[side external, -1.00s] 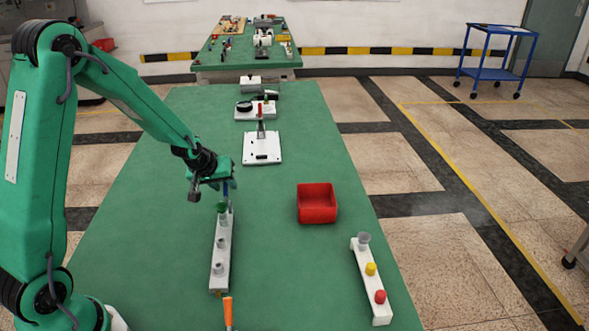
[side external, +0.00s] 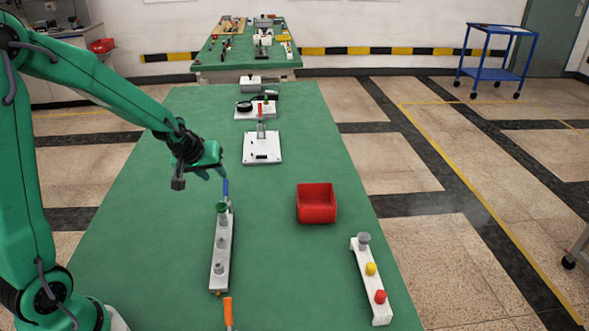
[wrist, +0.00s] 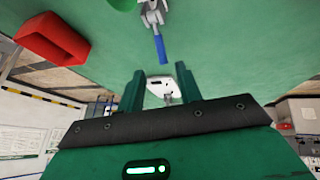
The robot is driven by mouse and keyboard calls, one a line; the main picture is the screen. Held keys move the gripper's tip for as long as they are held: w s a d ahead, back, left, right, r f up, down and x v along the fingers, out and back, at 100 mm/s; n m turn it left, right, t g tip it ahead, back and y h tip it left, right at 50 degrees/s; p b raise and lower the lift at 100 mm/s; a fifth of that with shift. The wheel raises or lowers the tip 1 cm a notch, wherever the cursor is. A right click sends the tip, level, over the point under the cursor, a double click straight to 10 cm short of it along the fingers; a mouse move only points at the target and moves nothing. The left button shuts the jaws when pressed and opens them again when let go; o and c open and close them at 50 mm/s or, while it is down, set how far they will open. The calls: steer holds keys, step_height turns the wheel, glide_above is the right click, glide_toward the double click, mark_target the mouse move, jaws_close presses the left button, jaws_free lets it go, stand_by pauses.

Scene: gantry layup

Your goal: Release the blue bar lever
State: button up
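The blue bar lever (side external: 226,188) stands roughly upright at the far end of the white fixture bar (side external: 220,255). In the wrist view the blue lever (wrist: 160,48) lies ahead of the fingers, clear of both. My gripper (side external: 221,173) is up and to the left of the lever in the side view, and its fingers look apart from it. In the wrist view my gripper (wrist: 160,85) is open, with a wide gap between its two green fingers and nothing held.
A red bin (side external: 317,205) stands to the right. A white bar with grey, yellow and red knobs (side external: 371,270) lies at the front right. A white plate with a red-handled clamp (side external: 262,148) is farther back. An orange handle (side external: 228,312) is at the front. Open green table lies between.

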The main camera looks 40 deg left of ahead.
mark_target(225, 185)
stand_by(0.3)
steer(key=shift+w+a+r+g, duration=0.25)
steer(key=shift+w+r+g, duration=0.1)
steer(key=shift+w+g, duration=0.3)
steer(key=shift+s+f, duration=0.1)
steer(key=shift+x, duration=3.8)
steer(key=shift+d, duration=0.1)
steer(key=shift+c, duration=0.2)
jaws_close()
